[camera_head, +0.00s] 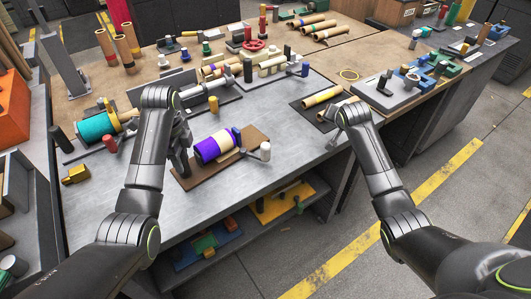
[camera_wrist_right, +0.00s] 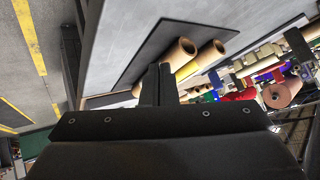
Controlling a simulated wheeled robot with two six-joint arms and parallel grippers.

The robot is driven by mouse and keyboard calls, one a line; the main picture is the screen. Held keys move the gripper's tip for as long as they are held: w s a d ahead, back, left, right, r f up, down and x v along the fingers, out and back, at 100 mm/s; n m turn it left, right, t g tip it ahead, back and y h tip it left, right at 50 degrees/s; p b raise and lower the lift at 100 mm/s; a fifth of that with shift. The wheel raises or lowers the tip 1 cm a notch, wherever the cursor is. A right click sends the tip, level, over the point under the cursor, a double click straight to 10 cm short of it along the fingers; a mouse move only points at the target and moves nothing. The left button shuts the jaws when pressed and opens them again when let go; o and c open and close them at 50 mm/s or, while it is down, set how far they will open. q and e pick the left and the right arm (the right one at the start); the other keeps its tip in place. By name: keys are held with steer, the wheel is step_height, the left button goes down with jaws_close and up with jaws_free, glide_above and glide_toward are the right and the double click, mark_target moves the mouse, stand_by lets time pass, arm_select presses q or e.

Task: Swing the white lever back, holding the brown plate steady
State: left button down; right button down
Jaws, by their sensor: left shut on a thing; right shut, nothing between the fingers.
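The brown plate (camera_head: 195,178) lies on the grey bench top, bearing a purple and yellow roll (camera_head: 213,147). The white lever (camera_head: 265,151) is at the plate's right end, its upright white knob out past the plate's edge. My left gripper (camera_head: 181,163) is at the plate's left end, shut on the plate; its fingertips are partly hard to make out. My right gripper (camera_head: 337,113) is shut and empty, off to the right of the lever and apart from it. Its closed fingers (camera_wrist_right: 162,85) show in the right wrist view, in front of cardboard tubes.
Cardboard tubes (camera_head: 322,97) lie on a dark mat (camera_head: 305,104) beside my right gripper. A grey roller fixture (camera_head: 215,101) is behind the brown plate. Bare bench lies between plate and mat.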

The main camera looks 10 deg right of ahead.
arm_select(q)
steer(key=shift+f, duration=0.2)
arm_select(e)
steer(key=s+a+r+g+y, duration=0.2)
steer(key=a+r+y, duration=0.25)
steer(key=a, duration=0.75)
step_height(320, 180, up, 4)
steer(key=r+n+g+y, duration=0.1)
steer(key=n+g+y, duration=0.1)
glide_above(266, 153)
steer(key=w+d, duration=0.3)
steer(key=d, duration=0.1)
steer(key=shift+d+f, duration=0.1)
steer(key=shift+f, duration=4.6)
steer(key=shift+s, duration=0.1)
arm_select(q)
steer(key=shift+r, duration=0.1)
arm_select(e)
steer(key=shift+s+a, duration=0.55)
steer(key=shift+a, duration=0.5)
steer(key=shift+s+a, duration=0.5)
steer(key=shift+a, duration=0.55)
steer(key=shift+s+a, duration=0.55)
steer(key=shift+a, duration=0.5)
steer(key=shift+d, duration=0.1)
steer(key=shift+w+d, duration=0.1)
steer(key=shift+r, duration=0.2)
